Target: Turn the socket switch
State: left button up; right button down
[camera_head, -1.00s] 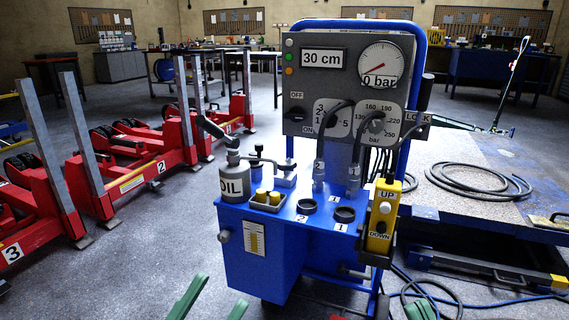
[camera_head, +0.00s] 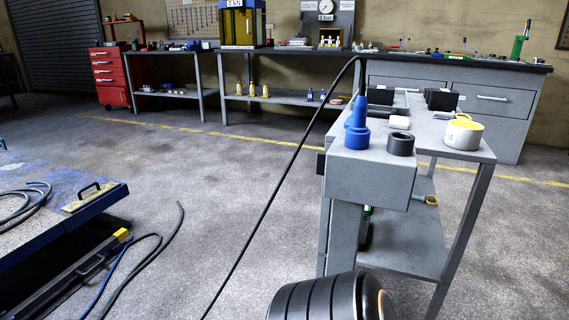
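I cannot make out a socket switch for certain. A small dark block (camera_head: 320,163) sits on the left side of the grey trolley-like bench (camera_head: 372,185), too small and edge-on to tell whether it is the socket or its switch. A blue conical part with a wide round base (camera_head: 357,128) stands upright on the near left corner of the bench top. Neither of my grippers shows in the head view.
A black ring (camera_head: 400,144) and a yellow-topped white roll (camera_head: 463,132) stand on the bench. A black ribbed cylinder (camera_head: 325,297) fills the bottom centre. A blue platform (camera_head: 65,215) with hoses is at left. Open floor lies between. Workbenches line the back wall.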

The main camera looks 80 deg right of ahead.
aim_at(321, 155)
jog(key=z, duration=3.05)
jog(key=j+z, duration=0.35)
jog(key=i+j+z, duration=0.1)
jog(key=z, duration=0.25)
jog(key=j, duration=1.55)
jog(key=i, duration=0.05)
